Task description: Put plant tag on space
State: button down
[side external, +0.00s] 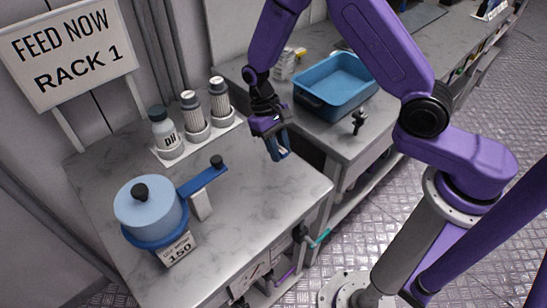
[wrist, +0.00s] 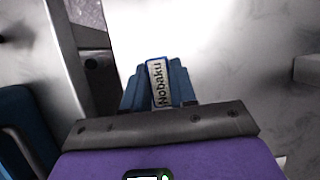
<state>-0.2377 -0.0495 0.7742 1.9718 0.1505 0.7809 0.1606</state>
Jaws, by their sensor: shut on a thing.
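The plant tag (wrist: 158,84) is a small white piece with a blue edge and the dark word "Nobaku". It sits upright between the two blue fingers of my gripper (wrist: 159,88) in the wrist view. In the side external view my gripper (side external: 281,153) points down, shut on the tag, above the right back part of the grey marble counter. Only a small pale bit of the tag shows there. I cannot tell which place is the space the task names.
Behind are a bottle (side external: 164,130) and two grey-capped cylinders in a white holder. A blue tray (side external: 338,84) and a small black valve (side external: 359,121) are on the other counter. The counter's right front is clear.

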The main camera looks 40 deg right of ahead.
jog(key=shift+w+a+f, duration=0.2)
jog(key=shift+w+f, duration=0.35)
jog(key=shift+f, duration=0.2)
jog(key=shift+w+f, duration=0.15)
jog(key=shift+f, duration=1.55)
jog(key=c, duration=0.9)
grip_release()
jog(key=shift+f, duration=0.1)
